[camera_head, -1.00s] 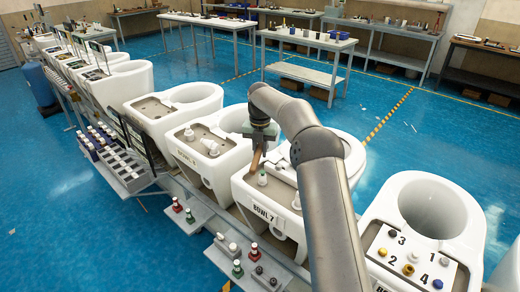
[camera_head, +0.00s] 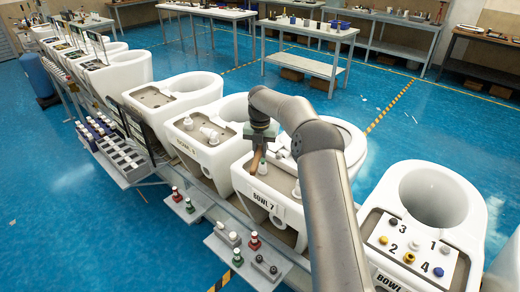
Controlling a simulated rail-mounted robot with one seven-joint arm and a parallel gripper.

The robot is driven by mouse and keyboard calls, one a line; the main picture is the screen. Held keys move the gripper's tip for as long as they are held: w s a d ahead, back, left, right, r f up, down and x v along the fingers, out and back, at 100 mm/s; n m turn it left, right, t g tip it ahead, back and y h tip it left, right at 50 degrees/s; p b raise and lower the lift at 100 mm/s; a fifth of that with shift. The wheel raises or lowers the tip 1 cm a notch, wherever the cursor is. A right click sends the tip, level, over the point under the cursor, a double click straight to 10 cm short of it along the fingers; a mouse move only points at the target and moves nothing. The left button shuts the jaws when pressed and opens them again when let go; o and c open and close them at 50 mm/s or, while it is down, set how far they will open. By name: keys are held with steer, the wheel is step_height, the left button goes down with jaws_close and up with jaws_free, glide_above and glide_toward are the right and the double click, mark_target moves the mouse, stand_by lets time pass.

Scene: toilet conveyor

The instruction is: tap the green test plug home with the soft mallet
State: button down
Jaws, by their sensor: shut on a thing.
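My gripper (camera_head: 262,132) hangs over the deck of the bowl marked BOWL 7 (camera_head: 232,178). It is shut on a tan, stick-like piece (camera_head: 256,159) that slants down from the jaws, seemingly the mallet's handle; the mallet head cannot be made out. A small pale upright fitting (camera_head: 262,169) stands on the deck right beside the lower end of the stick. Whether they touch cannot be told. I cannot make out a clearly green plug on this deck. Small green-based pieces sit on the side shelves, one on the near shelf (camera_head: 238,258) and one on the farther shelf (camera_head: 190,206).
White bowls stand in a row on the line, with a numbered panel (camera_head: 411,240) on the right one. My arm hides part of BOWL 7's right side. Side shelves (camera_head: 213,243) stick out in front.

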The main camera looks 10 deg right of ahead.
stand_by(0.3)
step_height(320, 180, down, 6)
steer(key=b, duration=0.3)
step_height(320, 180, up, 5)
steer(key=p, duration=0.4)
steer(key=shift+r, duration=0.2)
steer(key=shift+f, duration=0.1)
steer(key=shift+r+p, duration=0.35)
steer(key=shift+r, duration=1.15)
steer(key=shift+w, duration=0.1)
